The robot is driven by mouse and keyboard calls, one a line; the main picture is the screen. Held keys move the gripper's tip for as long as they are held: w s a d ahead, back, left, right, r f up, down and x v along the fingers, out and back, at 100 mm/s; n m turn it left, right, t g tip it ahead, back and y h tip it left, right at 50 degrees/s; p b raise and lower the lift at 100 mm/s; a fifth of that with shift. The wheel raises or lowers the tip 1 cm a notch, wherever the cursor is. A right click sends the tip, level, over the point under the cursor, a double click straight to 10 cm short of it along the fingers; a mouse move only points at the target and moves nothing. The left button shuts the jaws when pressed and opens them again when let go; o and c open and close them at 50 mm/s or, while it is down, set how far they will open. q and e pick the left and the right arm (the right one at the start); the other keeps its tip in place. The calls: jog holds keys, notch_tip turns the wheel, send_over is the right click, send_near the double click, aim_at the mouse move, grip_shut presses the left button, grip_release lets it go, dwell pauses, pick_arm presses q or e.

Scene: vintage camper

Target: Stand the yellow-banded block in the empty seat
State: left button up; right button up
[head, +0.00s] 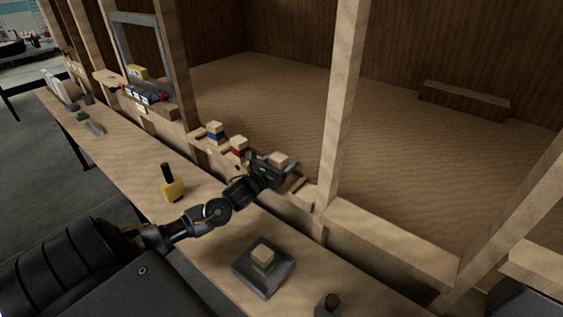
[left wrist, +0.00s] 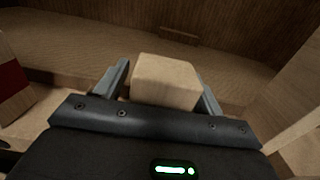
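A pale wooden block (head: 279,159) is between the fingers of my left gripper (head: 279,170), over the right end of the wooden ledge. In the left wrist view the same block (left wrist: 165,82) has a finger close against each side. Its coloured band is hidden, so I cannot confirm that it is yellow. A blue-banded block (head: 215,132) and a red-banded block (head: 238,147) stand to its left on the ledge. The empty seat is not clearly visible; the gripper covers that part of the ledge. I cannot tell whether the held block touches the ledge. My right gripper is not in view.
A yellow object with a black top (head: 172,186) stands farther left. A wooden post (head: 341,110) rises right of the gripper. The bench between the yellow object and tray is mostly clear.

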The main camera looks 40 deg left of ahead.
pick_arm(q)
jog(key=shift+r, duration=0.15)
jog(key=s+b, duration=0.2)
jog(key=s, duration=1)
jog(key=shift+d, duration=0.15)
